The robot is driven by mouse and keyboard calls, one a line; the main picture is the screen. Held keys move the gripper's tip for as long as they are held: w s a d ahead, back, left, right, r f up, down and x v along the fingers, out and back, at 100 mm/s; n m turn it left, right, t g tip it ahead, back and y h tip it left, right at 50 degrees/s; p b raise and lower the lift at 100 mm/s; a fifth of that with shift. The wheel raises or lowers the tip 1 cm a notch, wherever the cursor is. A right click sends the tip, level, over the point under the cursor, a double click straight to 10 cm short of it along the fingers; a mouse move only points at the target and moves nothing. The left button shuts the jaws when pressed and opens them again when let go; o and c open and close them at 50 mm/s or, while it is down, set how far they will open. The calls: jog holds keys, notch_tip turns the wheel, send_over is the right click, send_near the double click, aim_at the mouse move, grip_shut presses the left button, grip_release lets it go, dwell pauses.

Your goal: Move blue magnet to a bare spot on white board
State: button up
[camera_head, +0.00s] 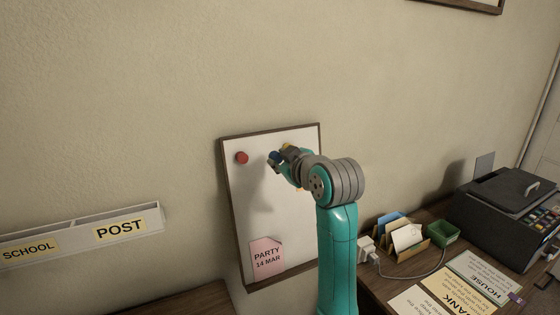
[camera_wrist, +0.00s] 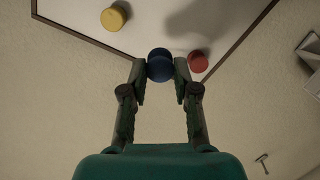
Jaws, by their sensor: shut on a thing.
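The white board (camera_head: 245,215) hangs on the wall in a dark brown frame; its bare surface also shows in the wrist view (camera_wrist: 150,30). My gripper (camera_wrist: 161,72) is shut on the blue magnet (camera_wrist: 160,64), which sits between the two fingertips. In the head view the blue magnet (camera_head: 275,156) shows at the tip of my gripper (camera_head: 277,161), in front of the board's upper part. I cannot tell whether it touches the board. A red magnet (camera_head: 242,157) is left of it on the board. A yellow magnet (camera_head: 287,147) is partly hidden behind my gripper.
A pink party note (camera_head: 265,255) is on the board's lower left. My arm hides the board's right side. A wall rack (camera_head: 80,235) labelled SCHOOL and POST is at left.

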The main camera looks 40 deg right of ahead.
jog(key=shift+x, duration=2.65)
jog(key=shift+w+d, duration=0.2)
jog(key=shift+w, duration=0.45)
jog(key=o, duration=1.1)
jog(key=v, duration=1.2)
